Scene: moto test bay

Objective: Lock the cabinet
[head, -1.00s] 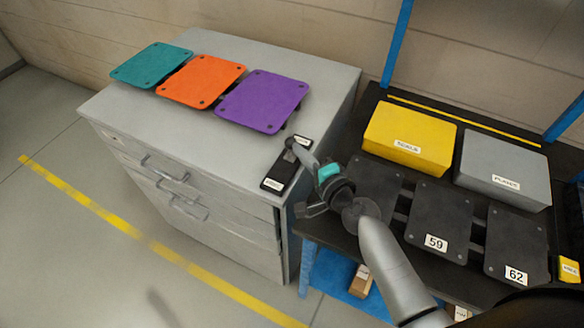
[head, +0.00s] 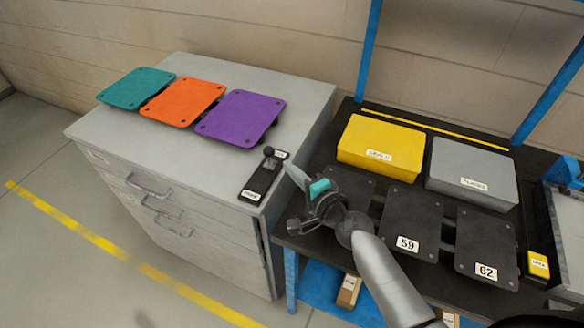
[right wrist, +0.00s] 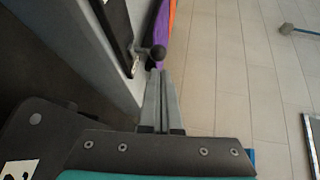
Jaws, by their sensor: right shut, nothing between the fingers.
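The cabinet (head: 215,226) is grey, with drawers and bar handles on its front. On its top, near the right edge, lies a black plate (head: 256,185) with a label at each end and a black ball-knobbed lever (head: 268,152). The knob is toward the plate's far end. My right gripper (head: 288,162) is shut and empty, just right of the knob, with a small gap in the head view. In the right wrist view the shut fingers (right wrist: 160,74) point at the knob (right wrist: 157,52), which appears just beyond their tips. The label words are too small to read.
Teal (head: 136,88), orange (head: 184,101) and purple (head: 241,118) pads lie on the cabinet top. A black bench (head: 330,232) beside it carries a yellow box (head: 380,145), a grey box (head: 472,170) and dark numbered pads (head: 408,225). Floor before the cabinet is clear.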

